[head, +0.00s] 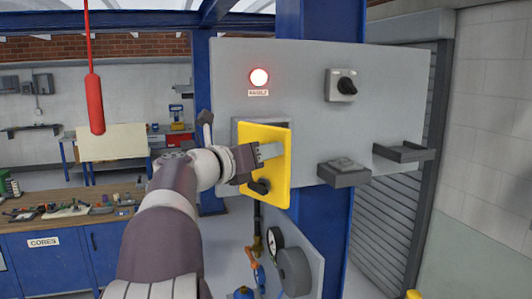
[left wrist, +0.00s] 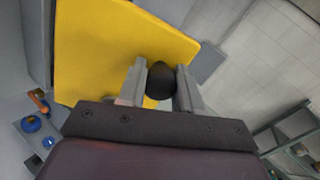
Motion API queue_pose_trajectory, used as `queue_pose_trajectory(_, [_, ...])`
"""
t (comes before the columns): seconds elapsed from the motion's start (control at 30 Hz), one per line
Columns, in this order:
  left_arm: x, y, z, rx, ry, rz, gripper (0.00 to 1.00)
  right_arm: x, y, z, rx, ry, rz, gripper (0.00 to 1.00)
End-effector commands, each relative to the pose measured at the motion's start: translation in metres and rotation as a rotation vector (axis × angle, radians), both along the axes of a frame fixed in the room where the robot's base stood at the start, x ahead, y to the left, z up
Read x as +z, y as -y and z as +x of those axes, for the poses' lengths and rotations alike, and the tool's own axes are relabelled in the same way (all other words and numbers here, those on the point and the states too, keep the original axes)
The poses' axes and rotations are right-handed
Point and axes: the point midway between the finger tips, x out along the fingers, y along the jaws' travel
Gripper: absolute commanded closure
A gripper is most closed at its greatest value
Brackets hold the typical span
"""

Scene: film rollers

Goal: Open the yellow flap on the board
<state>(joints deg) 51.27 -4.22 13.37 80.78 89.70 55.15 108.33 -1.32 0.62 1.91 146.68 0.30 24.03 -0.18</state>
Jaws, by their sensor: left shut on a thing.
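The yellow flap (head: 278,185) is at the grey box (head: 240,130) on the grey board (head: 305,60). It looks tilted out from the box, but how far is hard to tell. A black knob (head: 258,187) sits on its lower part. My left gripper (head: 266,168) reaches in from the left in front of the flap. In the left wrist view its two fingers (left wrist: 160,78) are shut on the black knob (left wrist: 159,86), one on each side. The yellow flap (left wrist: 105,50) fills the upper left there. My right gripper is not in view.
On the board are a lit red lamp (head: 259,77), a black rotary switch (head: 346,86) and small grey trays (head: 343,175). A red hanging handle (head: 95,105) is at left. A cluttered workbench (head: 50,230) stands behind.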

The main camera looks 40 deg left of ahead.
Motion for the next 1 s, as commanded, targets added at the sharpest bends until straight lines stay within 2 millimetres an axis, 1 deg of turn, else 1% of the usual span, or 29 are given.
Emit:
queue_pose_trajectory(0.03, [0.009,0.001,-0.002,0.003,0.016,0.006,1.0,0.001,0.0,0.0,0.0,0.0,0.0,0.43])
queue_pose_trajectory(0.13, [0.009,0.001,-0.002,0.003,0.016,0.007,1.0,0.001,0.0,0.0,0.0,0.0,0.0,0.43])
queue_pose_trajectory(0.17, [0.009,0.001,-0.002,0.003,0.016,0.007,0.62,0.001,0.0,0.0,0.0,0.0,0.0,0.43])
queue_pose_trajectory(0.2, [0.009,0.001,-0.002,0.003,0.016,0.007,0.49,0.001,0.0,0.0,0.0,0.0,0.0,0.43])
queue_pose_trajectory(0.23, [0.009,0.001,-0.001,0.003,0.015,0.007,0.4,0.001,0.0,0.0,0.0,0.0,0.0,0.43])
queue_pose_trajectory(0.5, [0.005,0.001,-0.001,0.002,0.008,0.003,0.4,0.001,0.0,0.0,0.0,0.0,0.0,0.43])
queue_pose_trajectory(0.6, [0.009,0.0,0.0,0.002,0.008,0.003,0.4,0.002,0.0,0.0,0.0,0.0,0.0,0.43])
queue_pose_trajectory(0.67, [0.016,0.0,0.0,0.002,0.009,0.004,0.4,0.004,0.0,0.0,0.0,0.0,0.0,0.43])
queue_pose_trajectory(0.73, [0.028,0.0,0.0,0.003,0.01,0.006,0.4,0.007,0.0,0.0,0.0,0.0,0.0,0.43])
queue_pose_trajectory(0.8, [0.051,0.0,-0.001,0.003,0.011,0.003,0.4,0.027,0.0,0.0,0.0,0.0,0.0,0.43])
queue_pose_trajectory(0.83, [0.058,0.0,-0.001,0.004,0.012,0.005,0.4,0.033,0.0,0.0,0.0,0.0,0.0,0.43])
queue_pose_trajectory(0.87, [0.052,0.006,0.001,0.001,0.012,0.007,0.4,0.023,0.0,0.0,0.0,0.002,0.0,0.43])
queue_pose_trajectory(0.9, [0.052,0.015,0.002,-0.001,0.013,0.009,0.4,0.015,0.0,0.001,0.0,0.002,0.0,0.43])
queue_pose_trajectory(1.0, [0.064,0.035,0.006,-0.003,0.012,0.008,0.4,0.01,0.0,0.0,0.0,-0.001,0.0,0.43])
